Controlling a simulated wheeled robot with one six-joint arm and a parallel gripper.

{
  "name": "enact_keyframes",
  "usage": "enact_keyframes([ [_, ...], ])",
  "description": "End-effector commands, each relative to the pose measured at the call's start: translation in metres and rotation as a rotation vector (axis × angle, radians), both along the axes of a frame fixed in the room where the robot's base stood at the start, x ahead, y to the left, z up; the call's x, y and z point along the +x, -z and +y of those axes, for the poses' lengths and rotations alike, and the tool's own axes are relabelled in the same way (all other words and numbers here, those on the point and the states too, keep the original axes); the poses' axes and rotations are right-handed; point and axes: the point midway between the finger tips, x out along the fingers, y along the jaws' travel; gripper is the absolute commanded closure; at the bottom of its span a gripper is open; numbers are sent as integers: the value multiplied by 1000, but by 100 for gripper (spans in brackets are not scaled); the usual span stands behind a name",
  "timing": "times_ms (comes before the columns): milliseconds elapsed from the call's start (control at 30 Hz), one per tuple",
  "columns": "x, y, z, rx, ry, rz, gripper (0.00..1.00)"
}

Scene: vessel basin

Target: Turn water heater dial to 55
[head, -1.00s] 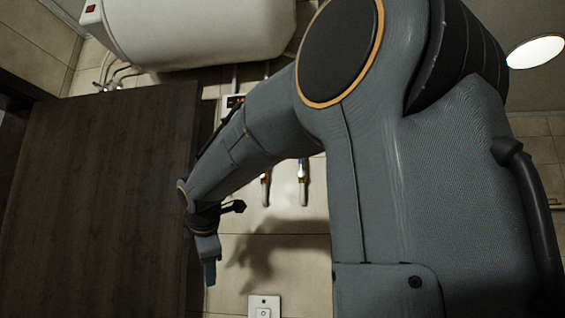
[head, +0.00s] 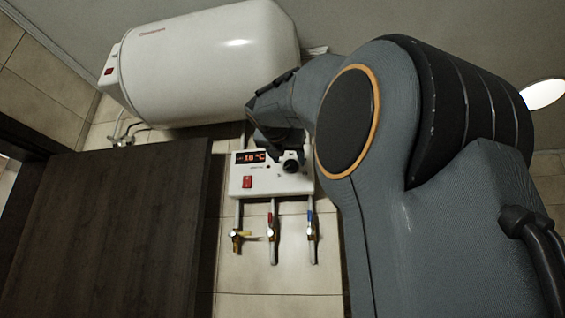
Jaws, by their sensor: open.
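The water heater's control box (head: 240,182) is white and mounted on the tiled wall in the head view. Its red display (head: 250,157) shows a number in °C that looks like 16 or 18. The dark round dial (head: 291,166) is at the box's right side. The end of my arm with my gripper (head: 283,143) is just above the dial in the picture and covers the box's upper right. My gripper is open, but its fingertips are hard to make out. I cannot tell whether it touches the dial.
The white water heater tank (head: 210,62) hangs above the box. A red switch (head: 247,182) is on the box. Pipes with a yellow valve (head: 238,235), a red valve (head: 270,225) and a blue valve (head: 311,225) run below. A dark wooden panel (head: 105,230) stands at left.

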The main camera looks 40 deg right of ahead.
Motion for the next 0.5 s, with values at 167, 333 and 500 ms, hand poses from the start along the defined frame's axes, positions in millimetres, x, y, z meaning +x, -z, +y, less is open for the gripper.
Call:
enact_keyframes([
  [167, 14, -1, -18, 2, 1, 0, 45],
  [333, 20, 0, -24, 1, 0, 0, 45],
  [500, 21, 1, -25, 2, -1, -1, 45],
])
